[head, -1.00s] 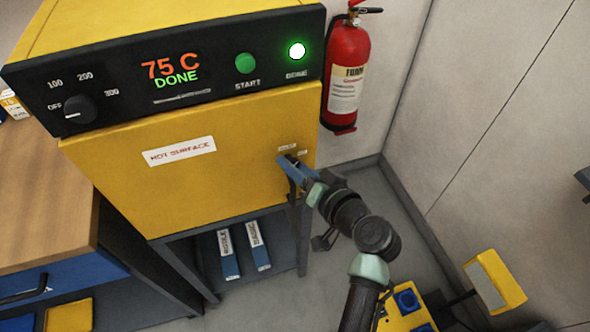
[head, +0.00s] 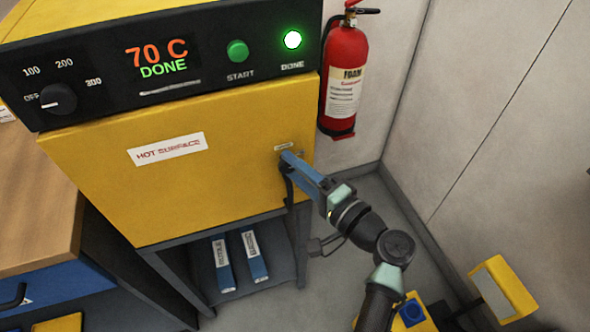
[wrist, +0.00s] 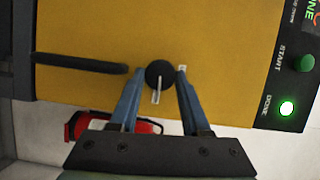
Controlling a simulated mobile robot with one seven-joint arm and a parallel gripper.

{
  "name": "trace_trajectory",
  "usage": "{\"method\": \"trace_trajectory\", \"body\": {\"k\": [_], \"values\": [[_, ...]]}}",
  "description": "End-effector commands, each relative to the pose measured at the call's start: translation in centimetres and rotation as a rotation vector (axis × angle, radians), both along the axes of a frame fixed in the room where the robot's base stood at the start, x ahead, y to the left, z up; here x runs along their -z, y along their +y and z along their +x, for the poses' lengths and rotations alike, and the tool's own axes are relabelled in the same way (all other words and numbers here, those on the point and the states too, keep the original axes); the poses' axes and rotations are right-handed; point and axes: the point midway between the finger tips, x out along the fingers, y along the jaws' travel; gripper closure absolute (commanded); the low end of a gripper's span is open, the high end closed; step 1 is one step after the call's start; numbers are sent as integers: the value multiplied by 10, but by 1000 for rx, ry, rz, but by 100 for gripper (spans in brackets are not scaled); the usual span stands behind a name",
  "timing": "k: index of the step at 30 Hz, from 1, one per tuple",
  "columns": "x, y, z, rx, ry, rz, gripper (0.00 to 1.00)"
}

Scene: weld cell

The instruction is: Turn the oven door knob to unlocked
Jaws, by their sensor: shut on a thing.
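The yellow oven door (head: 215,190) is closed, with a HOT SURFACE label on it. The door knob is hidden behind my gripper in the head view. In the wrist view the knob (wrist: 158,72) is round and black with a white pointer. The pointer aims down the picture, toward the oven's right side. My gripper (wrist: 158,76) has its blue fingers on either side of the knob and is shut on it. It also shows at the door's right edge in the head view (head: 288,160). A small white label beside the knob is too small to read.
A dark door handle (wrist: 80,63) is close to the knob. The control panel (head: 110,85) above reads 70 C DONE, with the green done light (head: 292,40) lit. A fire extinguisher (head: 344,85) hangs right of the oven. A wooden bench (head: 35,205) stands left.

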Motion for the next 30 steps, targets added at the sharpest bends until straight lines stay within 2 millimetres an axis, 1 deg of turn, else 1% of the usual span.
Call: {"method": "trace_trajectory", "body": {"k": [9, 22, 23, 27, 30], "values": [[1, 0, 0, 1, 26, 78, 100], [1, 0, 0, 1, 28, 87, 100], [1, 0, 0, 1, 28, 87, 51], [1, 0, 0, 1, 28, 85, 26], [1, 0, 0, 1, 28, 85, 25]]}}
